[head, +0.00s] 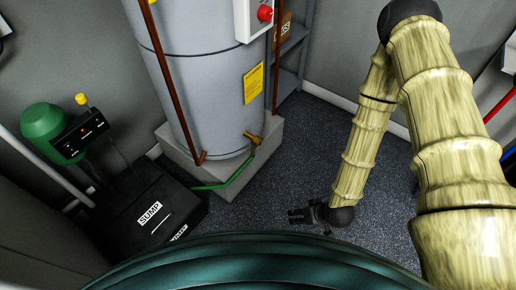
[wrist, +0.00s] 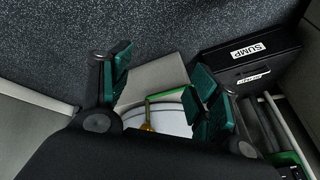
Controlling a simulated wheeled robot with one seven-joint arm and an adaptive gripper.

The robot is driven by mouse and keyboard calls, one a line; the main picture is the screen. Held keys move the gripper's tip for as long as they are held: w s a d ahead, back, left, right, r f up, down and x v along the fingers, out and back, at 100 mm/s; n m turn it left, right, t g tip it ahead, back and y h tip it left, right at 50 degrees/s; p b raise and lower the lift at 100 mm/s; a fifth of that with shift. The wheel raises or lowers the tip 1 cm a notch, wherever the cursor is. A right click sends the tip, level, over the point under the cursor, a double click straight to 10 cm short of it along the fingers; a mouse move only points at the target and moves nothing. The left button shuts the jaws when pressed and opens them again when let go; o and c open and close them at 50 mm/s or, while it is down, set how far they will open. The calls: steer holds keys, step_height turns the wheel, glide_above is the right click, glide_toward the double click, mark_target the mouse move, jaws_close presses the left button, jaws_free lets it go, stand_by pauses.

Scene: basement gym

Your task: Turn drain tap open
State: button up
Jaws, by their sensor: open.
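The drain tap (head: 254,138) is a small brass fitting low on the right side of the grey tank (head: 205,90). A green hose (head: 232,178) runs from it down over the plinth toward the black sump box. In the wrist view a brass part of the tap (wrist: 149,121) shows low between the fingers, partly hidden by my gripper body, with the hose (wrist: 166,94) beside it. My gripper (head: 294,215) is open and empty, low over the floor, right of and nearer than the tap, and apart from it. Its dark-green finger pads (wrist: 162,70) stand wide apart. The tap handle's position is too small to tell.
The tank stands on a pale square plinth (head: 232,188). The black sump box (head: 150,215) and a green pump (head: 46,132) are at the left. Copper pipes (head: 172,80) run along the tank. Grey shelving (head: 290,70) stands behind. Dark floor right of the plinth is clear.

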steer(key=w+a+f+n+t+y+b, duration=0.2)
steer(key=w+a+f+b, duration=0.15)
steer(key=w+b, duration=0.4)
steer(key=w+a+f+n+t+y+b, duration=0.2)
steer(key=w+a+f+y+b, duration=0.15)
steer(key=w, duration=0.65)
steer(key=n+t+y+b, duration=0.3)
steer(key=n+y+b, duration=0.35)
steer(key=b, duration=0.65)
glide_toward(260, 143)
steer(key=h, duration=0.1)
steer(key=shift+n, duration=0.35)
steer(key=b+x, duration=0.1)
steer(key=x, duration=0.2)
steer(key=b+x, duration=0.1)
steer(key=x, duration=0.3)
steer(key=b+x, duration=0.1)
steer(key=x, duration=0.3)
steer(key=shift+r, duration=0.35)
steer(key=c, duration=1)
